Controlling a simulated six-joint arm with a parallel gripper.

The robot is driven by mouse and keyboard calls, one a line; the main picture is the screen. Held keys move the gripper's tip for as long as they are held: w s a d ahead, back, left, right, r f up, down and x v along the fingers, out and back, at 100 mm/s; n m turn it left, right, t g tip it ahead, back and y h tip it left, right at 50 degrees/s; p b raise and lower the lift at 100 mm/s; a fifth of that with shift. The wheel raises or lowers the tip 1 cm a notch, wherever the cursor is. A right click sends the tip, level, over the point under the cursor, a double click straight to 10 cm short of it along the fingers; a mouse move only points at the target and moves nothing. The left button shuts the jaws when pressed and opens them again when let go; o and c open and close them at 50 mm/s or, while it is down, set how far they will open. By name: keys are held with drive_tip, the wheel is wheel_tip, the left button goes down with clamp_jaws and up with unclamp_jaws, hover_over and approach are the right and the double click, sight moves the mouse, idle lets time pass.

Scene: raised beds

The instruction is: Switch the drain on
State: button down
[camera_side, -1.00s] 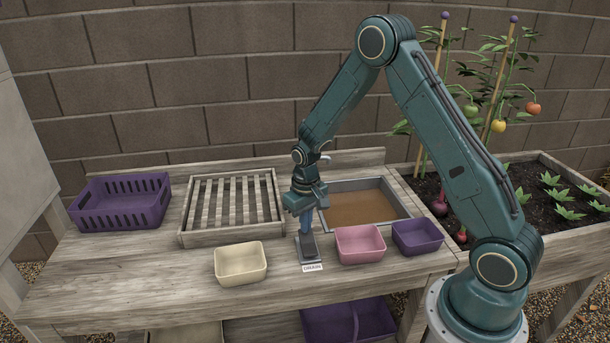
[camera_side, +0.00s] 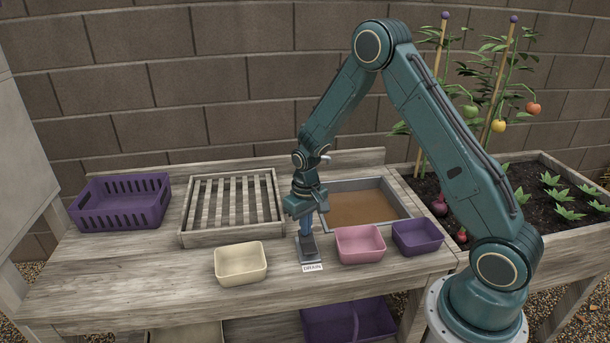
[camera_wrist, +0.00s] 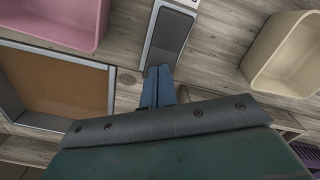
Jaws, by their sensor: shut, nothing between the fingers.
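The drain switch is a small grey unit (camera_side: 310,250) with a white label (camera_side: 312,267) at the front of the bench; the lettering is too small to read surely. It also shows in the wrist view as a grey plate with a dark inset (camera_wrist: 168,38). My gripper (camera_side: 306,229) points down at the back end of the unit, its blue fingers shut and empty. In the wrist view my fingertips (camera_wrist: 158,72) overlap the plate's near end; I cannot tell whether they touch it. The switch's setting is not clear. The sink (camera_side: 405,206) holds something flat and brown.
A pink bin (camera_side: 360,245) and a purple bin (camera_side: 418,237) stand close right of the switch; a cream bin (camera_side: 241,264) stands left. A slatted wooden tray (camera_side: 186,236) and purple basket (camera_side: 120,205) lie farther left. The front left bench is clear.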

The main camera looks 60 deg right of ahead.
drive_tip(key=shift+f, duration=0.25)
drive_tip(key=shift+r, duration=3.5)
drive_tip(key=shift+r, duration=0.1)
wheel_tip(320, 180, up, 9)
drive_tip(key=t, duration=0.1)
hover_over(310, 247)
drive_tip(key=s+a+r+n+t, duration=0.1)
drive_tip(key=s+a+r+t, duration=0.15)
drive_tip(key=s+r, duration=0.45)
drive_tip(key=s+a+r+n+t, duration=0.1)
drive_tip(key=s+a+r, duration=0.1)
drive_tip(key=s, duration=0.5)
drive_tip(key=s+a+r+n+t, duration=0.1)
drive_tip(key=s+r, duration=0.3)
drive_tip(key=s, duration=0.3)
drive_tip(key=shift+s+a+r, duration=0.2)
drive_tip(key=shift+a+r, duration=0.15)
drive_tip(key=shift+a, duration=0.05)
